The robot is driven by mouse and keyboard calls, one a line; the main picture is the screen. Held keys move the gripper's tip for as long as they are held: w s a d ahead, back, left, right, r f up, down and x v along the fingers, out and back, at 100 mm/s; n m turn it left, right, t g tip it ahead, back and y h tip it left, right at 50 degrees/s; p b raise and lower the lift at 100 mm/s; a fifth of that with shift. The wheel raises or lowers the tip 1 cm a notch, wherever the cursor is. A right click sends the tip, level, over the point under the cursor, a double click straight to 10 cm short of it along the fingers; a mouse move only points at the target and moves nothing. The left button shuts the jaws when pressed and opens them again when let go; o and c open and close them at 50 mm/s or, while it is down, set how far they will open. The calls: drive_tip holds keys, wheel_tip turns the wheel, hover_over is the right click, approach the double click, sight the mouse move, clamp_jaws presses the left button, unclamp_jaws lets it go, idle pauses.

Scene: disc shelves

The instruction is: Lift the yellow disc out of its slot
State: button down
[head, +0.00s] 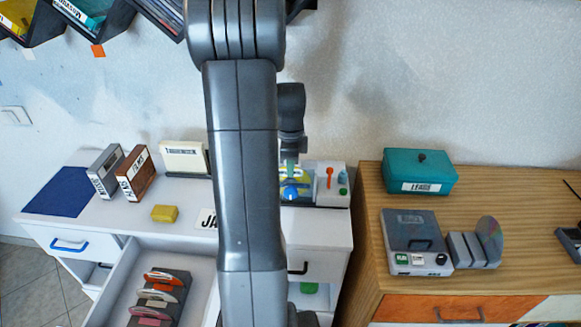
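No disc that is clearly yellow shows. An open white drawer (122,278) at the lower left holds a dark slotted rack (178,284) with several upright discs, orange-red, pale and pink at their edges. A grey slotted rack (463,251) on the wooden cabinet holds one upright, shiny grey-green disc (490,240). My arm runs down the middle and hides part of the white counter and drawer. My gripper (290,168) is small and partly behind the arm, over the counter's back, near a blue round thing and a yellow patch (302,174). Its fingers are unclear.
The white counter (120,219) bears a yellow block (165,213), two upright cases (137,172) and a panel with a red lever (330,178). The wooden cabinet (385,182) bears a teal box (420,171) and a grey device (415,235). Dark wall shelves (115,25) hang top left.

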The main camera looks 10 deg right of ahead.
wheel_tip(320, 180, up, 13)
drive_tip(key=p, duration=0.9)
idle(0.8)
